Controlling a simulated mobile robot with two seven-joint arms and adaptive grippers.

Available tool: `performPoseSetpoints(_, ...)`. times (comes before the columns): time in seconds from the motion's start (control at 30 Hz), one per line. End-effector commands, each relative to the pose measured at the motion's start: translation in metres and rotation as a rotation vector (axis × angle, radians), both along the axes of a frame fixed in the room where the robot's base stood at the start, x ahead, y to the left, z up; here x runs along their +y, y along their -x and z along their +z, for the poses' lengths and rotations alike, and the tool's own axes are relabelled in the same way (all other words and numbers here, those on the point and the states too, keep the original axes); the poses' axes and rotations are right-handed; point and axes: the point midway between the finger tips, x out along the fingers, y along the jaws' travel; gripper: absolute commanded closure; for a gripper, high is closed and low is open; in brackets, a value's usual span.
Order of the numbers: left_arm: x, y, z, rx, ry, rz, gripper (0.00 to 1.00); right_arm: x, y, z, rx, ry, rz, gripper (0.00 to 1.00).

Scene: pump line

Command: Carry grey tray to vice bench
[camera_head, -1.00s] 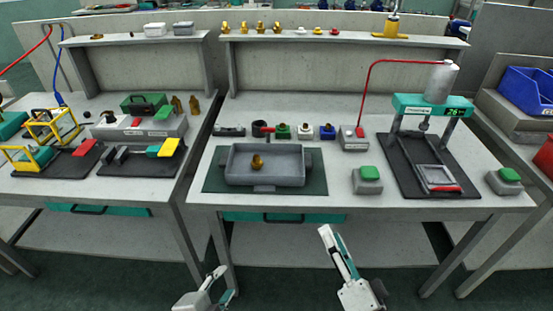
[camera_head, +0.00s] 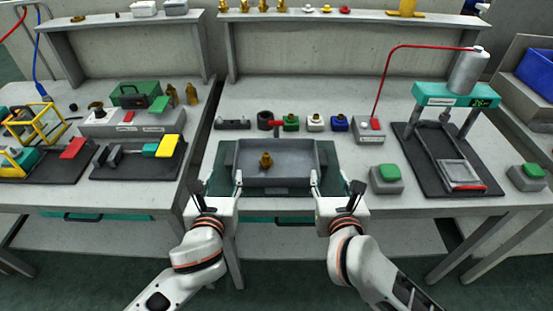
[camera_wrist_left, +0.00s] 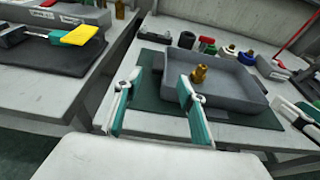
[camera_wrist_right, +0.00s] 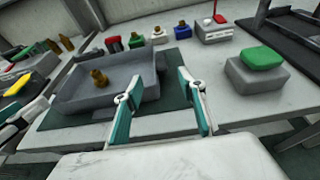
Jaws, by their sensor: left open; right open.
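The grey tray (camera_head: 300,182) lies on a dark green mat (camera_head: 222,160) on the middle bench, with one brass fitting (camera_head: 266,160) standing in it. It also shows in the left wrist view (camera_wrist_left: 238,102) and the right wrist view (camera_wrist_right: 90,108). My left gripper (camera_head: 238,180) is open at the tray's left end, and my right gripper (camera_head: 315,180) is open at its right end. Both are empty; whether their fingers touch the tray I cannot tell. On the left bench a vice-like device (camera_head: 112,157) with a yellow-topped block sits on a black plate.
Behind the tray stand a row of small coloured holders (camera_head: 315,122) and a grey box with a red button (camera_head: 369,130). A green-button box (camera_head: 387,178) and a teal press (camera_head: 446,95) stand to the right. A gap separates the middle and left benches.

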Motion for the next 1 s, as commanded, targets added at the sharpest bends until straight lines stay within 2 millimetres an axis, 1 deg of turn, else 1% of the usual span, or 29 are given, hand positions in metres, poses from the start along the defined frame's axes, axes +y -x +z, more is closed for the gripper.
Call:
performPoseSetpoints(0.2,0.000,-0.002,-0.001,0.000,0.004,0.000,0.60,0.000,-0.002,0.000,-0.002,0.003,0.000,0.60)
performPoseSetpoints(0.37,0.000,-0.014,-0.004,0.000,0.004,0.001,0.60,0.000,-0.014,-0.004,-0.004,0.005,0.000,0.60)
performPoseSetpoints(0.8,0.000,-0.086,-0.026,0.000,0.005,0.001,0.60,-0.001,-0.086,-0.025,-0.004,0.006,-0.001,0.60)
performPoseSetpoints(1.0,0.000,-0.107,-0.033,0.001,0.006,0.002,0.60,-0.001,-0.107,-0.032,-0.004,0.005,0.000,0.60)
